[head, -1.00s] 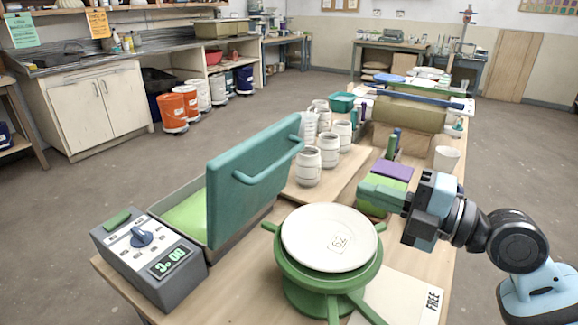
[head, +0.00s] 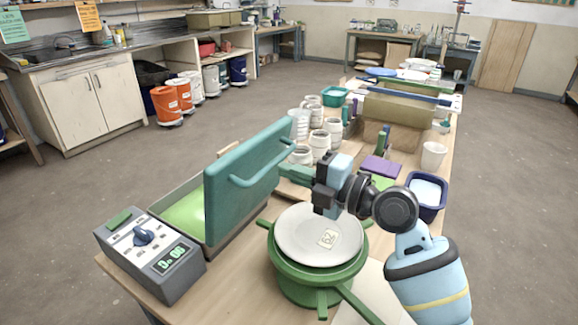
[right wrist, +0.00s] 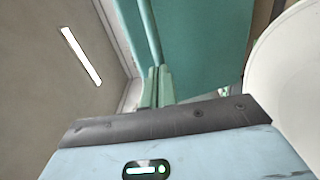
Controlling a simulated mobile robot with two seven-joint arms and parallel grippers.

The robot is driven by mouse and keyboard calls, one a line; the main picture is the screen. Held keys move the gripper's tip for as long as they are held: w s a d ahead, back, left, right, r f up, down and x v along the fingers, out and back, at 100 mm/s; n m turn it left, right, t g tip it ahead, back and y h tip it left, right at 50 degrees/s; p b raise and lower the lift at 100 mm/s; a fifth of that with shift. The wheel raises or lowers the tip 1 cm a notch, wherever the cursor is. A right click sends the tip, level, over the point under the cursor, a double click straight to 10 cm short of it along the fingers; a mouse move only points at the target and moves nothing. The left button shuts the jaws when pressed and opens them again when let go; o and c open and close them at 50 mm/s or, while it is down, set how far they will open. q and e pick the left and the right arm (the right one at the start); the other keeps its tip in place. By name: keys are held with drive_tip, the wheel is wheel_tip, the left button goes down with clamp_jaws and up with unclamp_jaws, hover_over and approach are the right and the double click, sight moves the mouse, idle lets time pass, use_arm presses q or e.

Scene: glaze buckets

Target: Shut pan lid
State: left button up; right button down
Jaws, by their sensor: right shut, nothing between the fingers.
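The pan has a teal lid (head: 240,185) standing raised, tilted back over the right side of the pan's body (head: 190,215), whose green inside shows. A bar handle (head: 258,172) runs along the lid's outer face. My right gripper (head: 286,173) is shut and empty, with its green fingertips close to the lid's outer face, just right of the handle. In the right wrist view the fingers (right wrist: 157,86) point toward the teal lid (right wrist: 210,45); I cannot tell whether they touch it. My left gripper is out of view.
A control box (head: 145,255) with a dial and display adjoins the pan. A pale plate (head: 320,238) sits on a green stand (head: 310,285) below my right arm. Several white jars (head: 320,143) stand behind the lid. A blue tub (head: 427,190) is at the right.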

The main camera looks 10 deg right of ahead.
drive_tip(key=shift+w+a, duration=0.3)
drive_tip(key=shift+a, duration=0.05)
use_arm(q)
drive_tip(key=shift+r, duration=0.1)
